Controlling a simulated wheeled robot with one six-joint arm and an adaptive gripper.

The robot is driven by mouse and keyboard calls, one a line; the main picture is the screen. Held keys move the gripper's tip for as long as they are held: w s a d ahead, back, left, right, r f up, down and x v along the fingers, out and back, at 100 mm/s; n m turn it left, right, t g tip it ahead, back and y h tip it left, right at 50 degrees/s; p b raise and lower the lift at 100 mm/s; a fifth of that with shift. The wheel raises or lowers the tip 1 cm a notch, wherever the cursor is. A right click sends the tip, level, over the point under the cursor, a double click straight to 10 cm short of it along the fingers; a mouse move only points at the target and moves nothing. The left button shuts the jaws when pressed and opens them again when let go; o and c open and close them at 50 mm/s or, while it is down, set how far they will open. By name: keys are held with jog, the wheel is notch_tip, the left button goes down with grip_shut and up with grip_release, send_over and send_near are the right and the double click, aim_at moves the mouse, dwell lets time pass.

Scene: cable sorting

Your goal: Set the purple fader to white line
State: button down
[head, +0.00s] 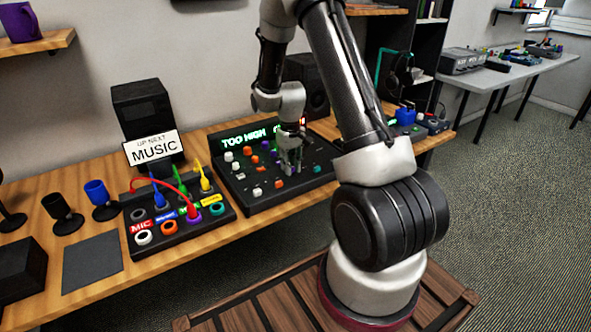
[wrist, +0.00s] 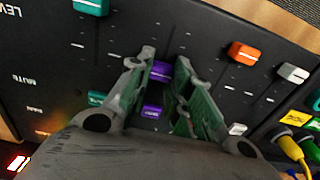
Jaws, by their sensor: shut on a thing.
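The purple fader (wrist: 160,72) is a small block with a pale stripe, between my fingertips in the wrist view. My gripper (wrist: 163,62) is shut on it, with one finger on each side. In the head view my gripper (head: 290,158) is down at the black mixer panel (head: 245,203) and hides the fader. The white line beside this fader cannot be made out between the fingers. White marks show beside other slots, such as the orange fader's (wrist: 243,53). The lit display (head: 245,138) reads "TOO HIGH".
A purple button (wrist: 152,112) sits below the fader, between my fingers. A teal fader (wrist: 91,6) and a white fader (wrist: 293,73) are on other slots. A patch box (head: 170,245) with several plugged cables stands left of the mixer on the wooden table (head: 30,195).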

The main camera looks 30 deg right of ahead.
aim_at(295, 178)
jog(key=c, duration=1.3)
grip_release()
notch_tip(295, 178, up, 12)
jog(key=s+a+r+t, duration=0.1)
jog(key=s+r, duration=0.5)
jog(key=s, duration=0.3)
jog(key=s+a+r+t, duration=0.2)
jog(key=s+r, duration=0.5)
jog(key=s, duration=0.3)
jog(key=s+a+r+t, duration=0.1)
jog(key=s+a+r, duration=0.1)
jog(key=s+r, duration=0.4)
jog(key=shift+s+r, duration=0.2)
jog(key=shift+s, duration=1.55)
